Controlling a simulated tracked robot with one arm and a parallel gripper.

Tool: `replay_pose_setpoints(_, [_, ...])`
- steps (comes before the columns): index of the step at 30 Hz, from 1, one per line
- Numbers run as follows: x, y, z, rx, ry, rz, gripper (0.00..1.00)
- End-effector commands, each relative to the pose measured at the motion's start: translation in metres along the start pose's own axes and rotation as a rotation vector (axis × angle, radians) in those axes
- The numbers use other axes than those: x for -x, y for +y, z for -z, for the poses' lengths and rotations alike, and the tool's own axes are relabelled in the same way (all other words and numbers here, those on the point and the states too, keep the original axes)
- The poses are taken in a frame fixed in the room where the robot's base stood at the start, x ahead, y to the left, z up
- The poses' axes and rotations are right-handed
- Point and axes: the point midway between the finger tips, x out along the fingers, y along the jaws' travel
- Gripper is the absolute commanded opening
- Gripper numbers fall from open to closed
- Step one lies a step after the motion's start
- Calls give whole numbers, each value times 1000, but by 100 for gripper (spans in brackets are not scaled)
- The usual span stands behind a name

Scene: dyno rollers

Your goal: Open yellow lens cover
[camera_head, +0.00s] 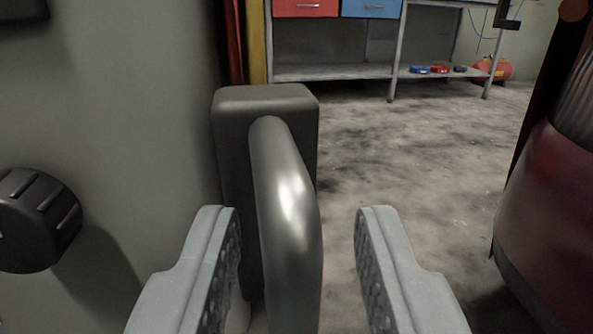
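My gripper (297,225) is open, with one finger on each side of a grey metal bar handle (288,195). The handle stands upright and bends into a dark block-shaped mount (265,100) on the grey panel at left. The left finger is close to the handle, and I cannot tell whether it touches. A clear gap shows between the handle and the right finger. The lower end of the handle is out of frame. No yellow lens cover can be made out in this view.
A black ribbed knob (36,220) sticks out from the grey panel (130,120) at left. A dark red rounded body (548,215) stands at right. A workbench (335,72) with red and blue drawers is at the back. Stained concrete floor (420,150) lies open between.

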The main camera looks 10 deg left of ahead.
Motion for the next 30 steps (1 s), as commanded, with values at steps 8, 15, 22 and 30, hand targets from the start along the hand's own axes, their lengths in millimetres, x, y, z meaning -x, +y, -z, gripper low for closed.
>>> replay_pose_setpoints(8, [-16,-1,1,0,3,2,33])
replay_pose_setpoints(15, [-16,0,1,0,1,1,33])
replay_pose_setpoints(22, [-16,0,1,0,1,1,0])
replay_pose_setpoints(30, [-18,-7,1,0,0,12,0])
